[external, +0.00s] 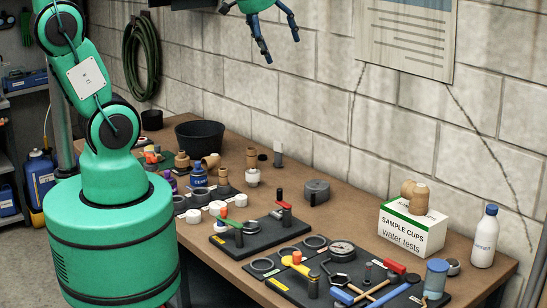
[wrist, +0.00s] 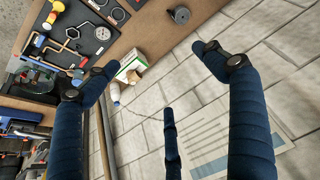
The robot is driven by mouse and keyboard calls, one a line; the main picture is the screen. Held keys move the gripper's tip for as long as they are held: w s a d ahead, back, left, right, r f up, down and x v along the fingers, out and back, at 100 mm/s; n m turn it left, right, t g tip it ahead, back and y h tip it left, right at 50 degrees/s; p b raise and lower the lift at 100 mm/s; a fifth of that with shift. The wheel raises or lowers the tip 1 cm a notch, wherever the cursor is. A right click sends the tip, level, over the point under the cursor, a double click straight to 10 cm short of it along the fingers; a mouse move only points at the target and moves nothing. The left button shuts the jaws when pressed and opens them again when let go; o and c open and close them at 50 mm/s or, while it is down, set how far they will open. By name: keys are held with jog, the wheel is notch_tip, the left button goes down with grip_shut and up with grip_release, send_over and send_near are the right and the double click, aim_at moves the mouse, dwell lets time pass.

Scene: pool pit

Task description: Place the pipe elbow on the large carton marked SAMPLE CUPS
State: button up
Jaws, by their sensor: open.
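The large carton marked SAMPLE CUPS (external: 411,232) stands at the right of the bench, white with a green edge; it shows small in the wrist view (wrist: 131,66). Tan rounded pieces (external: 419,199) sit on its top. A brown bent-looking piece (external: 210,160) lies near the black tub, and a dark grey block-like piece (external: 317,191) sits alone mid-bench. My gripper (external: 268,38) is open and empty, high above the bench near the wall; its spread fingers show in the wrist view (wrist: 160,68).
A white bottle (external: 485,238) stands right of the carton. Dark boards with tools, rings and a gauge (external: 341,248) fill the bench front. A black tub (external: 199,136) stands at the back left. Bare bench lies around the grey piece. The block wall (external: 330,120) rises behind.

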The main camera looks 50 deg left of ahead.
jog(key=s+a, duration=0.4)
jog(key=s, duration=1.3)
jog(key=shift+r, duration=0.35)
jog(key=shift+s+a+f, duration=0.1)
notch_tip(320, 180, down, 16)
jog(key=b, duration=1.6)
